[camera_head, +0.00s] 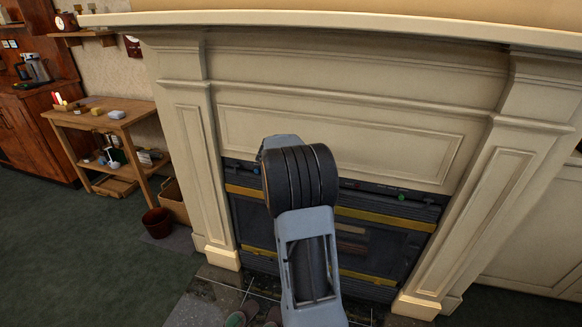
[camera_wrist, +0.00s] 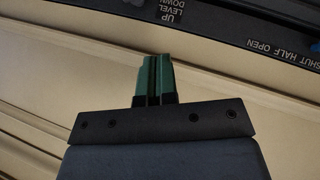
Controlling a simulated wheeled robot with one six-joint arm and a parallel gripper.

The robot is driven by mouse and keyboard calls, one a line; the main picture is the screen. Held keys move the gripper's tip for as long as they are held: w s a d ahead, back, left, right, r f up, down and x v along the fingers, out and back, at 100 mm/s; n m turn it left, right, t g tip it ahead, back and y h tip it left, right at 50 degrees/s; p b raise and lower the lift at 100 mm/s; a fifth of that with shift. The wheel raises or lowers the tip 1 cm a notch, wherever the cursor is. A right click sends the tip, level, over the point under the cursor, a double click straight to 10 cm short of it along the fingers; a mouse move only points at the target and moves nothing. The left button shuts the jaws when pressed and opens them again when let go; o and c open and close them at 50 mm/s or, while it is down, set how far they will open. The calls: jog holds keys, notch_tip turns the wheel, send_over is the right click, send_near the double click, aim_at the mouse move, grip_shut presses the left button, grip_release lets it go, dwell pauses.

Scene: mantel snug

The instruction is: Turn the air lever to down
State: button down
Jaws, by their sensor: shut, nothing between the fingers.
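The dark stove front (camera_head: 385,238) is set in the cream fireplace surround, with yellow bands across it. In the wrist view a dark strip carries white labels: "UP LEVEL DOWN" (camera_wrist: 172,20) and "SHUT HALF OPEN" (camera_wrist: 283,51). I cannot make out the air lever in either view. My gripper (camera_wrist: 154,60) has its green fingers together and empty, with their tips below the "UP LEVEL DOWN" label in the picture and apart from it. In the head view my arm hides the gripper and the middle of the stove front.
The cream mantel shelf (camera_head: 350,20) overhangs the stove, with pilasters on both sides. A small wooden table (camera_head: 88,116) with several objects, a brown pot (camera_head: 157,222) and a wooden box (camera_head: 173,200) stand at left. The green floor (camera_head: 70,250) at left is mostly clear.

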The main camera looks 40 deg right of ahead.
jog(key=s+d+f+b, duration=0.1)
jog(key=d+f, duration=0.4)
jog(key=f, duration=0.1)
jog(key=shift+s+f, duration=0.2)
jog(key=shift+f, duration=0.1)
